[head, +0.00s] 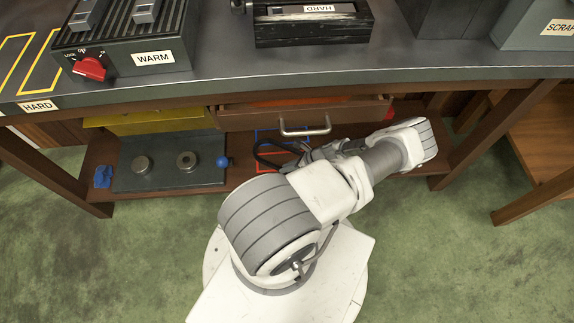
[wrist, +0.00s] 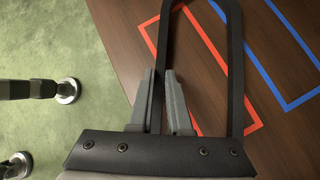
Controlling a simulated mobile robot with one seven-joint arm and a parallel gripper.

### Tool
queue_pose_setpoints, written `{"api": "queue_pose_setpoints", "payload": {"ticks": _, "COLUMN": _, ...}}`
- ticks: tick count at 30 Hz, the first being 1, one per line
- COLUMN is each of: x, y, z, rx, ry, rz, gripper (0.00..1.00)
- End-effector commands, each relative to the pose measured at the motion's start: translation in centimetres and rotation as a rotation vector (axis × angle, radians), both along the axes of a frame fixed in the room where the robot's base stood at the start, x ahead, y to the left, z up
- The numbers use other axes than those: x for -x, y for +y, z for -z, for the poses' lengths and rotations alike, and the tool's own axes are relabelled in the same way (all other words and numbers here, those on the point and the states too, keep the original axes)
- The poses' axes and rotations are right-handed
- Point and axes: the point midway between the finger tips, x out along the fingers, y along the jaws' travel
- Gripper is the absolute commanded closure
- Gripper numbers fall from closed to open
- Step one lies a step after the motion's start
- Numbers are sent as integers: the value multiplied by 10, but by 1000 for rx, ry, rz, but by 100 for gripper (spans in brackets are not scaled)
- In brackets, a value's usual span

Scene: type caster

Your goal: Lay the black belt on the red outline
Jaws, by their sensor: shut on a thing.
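The black belt (wrist: 236,75) is a long loop. In the wrist view its left strand runs between the fingers of my gripper (wrist: 162,95), which is shut on it. The loop lies over or just above the red outline (wrist: 208,38) on the brown lower shelf; I cannot tell whether it touches the wood. The red outline's left side and lower right corner show beside the belt. In the head view the belt (head: 258,153) curves out left of my gripper, and a bit of the red outline (head: 263,169) shows below it.
A blue outline (wrist: 278,85) lies right of the red one. In the head view, a dark plate with knobs (head: 165,175) stands left on the shelf. A drawer with a metal handle (head: 305,130) is above. The bench top (head: 220,75) overhangs the shelf.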

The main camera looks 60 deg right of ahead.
Motion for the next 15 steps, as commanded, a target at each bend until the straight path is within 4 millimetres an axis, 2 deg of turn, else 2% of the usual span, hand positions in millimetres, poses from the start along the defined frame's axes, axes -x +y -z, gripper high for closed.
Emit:
{"api": "queue_pose_setpoints", "payload": {"ticks": 9, "x": 1, "y": -1, "z": 4, "rx": 2, "ry": 3, "rz": 3, "gripper": 100}}
{"api": "queue_pose_setpoints", "payload": {"ticks": 10, "x": 1, "y": -1, "z": 4, "rx": 2, "ry": 2, "rz": 2, "gripper": 80}}
{"api": "queue_pose_setpoints", "payload": {"ticks": 15, "x": 1, "y": -1, "z": 4, "rx": 2, "ry": 1, "rz": 2, "gripper": 50}}
